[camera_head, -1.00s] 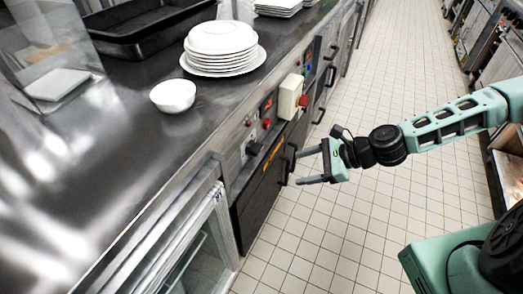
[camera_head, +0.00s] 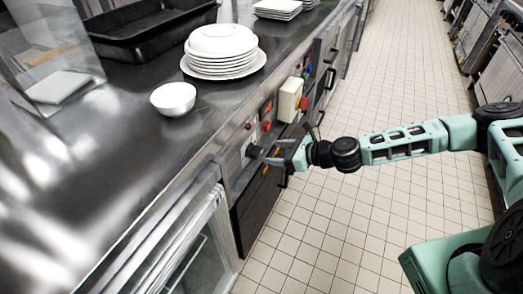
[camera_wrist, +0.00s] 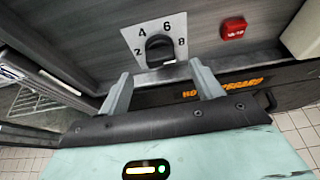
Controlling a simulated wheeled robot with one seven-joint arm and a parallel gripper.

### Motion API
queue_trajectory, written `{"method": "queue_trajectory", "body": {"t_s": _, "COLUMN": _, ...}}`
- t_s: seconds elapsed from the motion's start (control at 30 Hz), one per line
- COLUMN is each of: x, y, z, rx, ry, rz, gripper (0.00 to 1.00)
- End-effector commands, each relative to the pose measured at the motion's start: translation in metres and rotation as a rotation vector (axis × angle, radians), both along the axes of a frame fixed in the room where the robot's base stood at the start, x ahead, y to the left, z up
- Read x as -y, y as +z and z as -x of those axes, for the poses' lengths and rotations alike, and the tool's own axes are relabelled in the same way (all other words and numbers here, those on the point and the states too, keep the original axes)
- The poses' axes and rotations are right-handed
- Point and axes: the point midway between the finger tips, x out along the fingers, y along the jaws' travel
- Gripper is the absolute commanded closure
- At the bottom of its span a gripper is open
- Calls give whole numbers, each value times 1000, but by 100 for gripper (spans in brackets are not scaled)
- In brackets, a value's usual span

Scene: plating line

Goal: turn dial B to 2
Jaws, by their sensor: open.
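A black dial (camera_wrist: 159,47) sits on a pale plate with the numbers 2, 4, 6 and 8 on the counter's front panel. The 2 is at its lower left and the 8 at its right in the wrist view. I cannot tell which number it points to, and no letter B is readable. My gripper (camera_wrist: 161,76) is open and empty, its fingers apart on either side of the dial's line and short of it in the wrist view. In the head view my gripper (camera_head: 266,153) is close to the panel and partly covers the dial.
A red button (camera_wrist: 234,29) is right of the dial. A cream box (camera_head: 290,98) juts from the panel farther along. Below are a dark drawer front with orange lettering (camera_wrist: 222,88) and a glass-fronted cabinet (camera_head: 185,262). Plates (camera_head: 222,50) and a bowl (camera_head: 173,98) stand on the counter.

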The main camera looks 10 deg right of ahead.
Motion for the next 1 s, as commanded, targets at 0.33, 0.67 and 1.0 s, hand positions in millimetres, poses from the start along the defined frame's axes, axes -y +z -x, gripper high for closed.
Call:
{"method": "queue_trajectory", "body": {"t_s": 0.33, "x": -40, "y": -20, "z": -29, "rx": 0, "ry": 1, "rz": 0, "gripper": 35}}
{"method": "queue_trajectory", "body": {"t_s": 0.67, "x": -46, "y": -23, "z": -33, "rx": 1, "ry": 0, "rz": 1, "gripper": 35}}
{"method": "queue_trajectory", "body": {"t_s": 1.0, "x": -45, "y": -23, "z": -33, "rx": 0, "ry": 1, "rz": 0, "gripper": 79}}
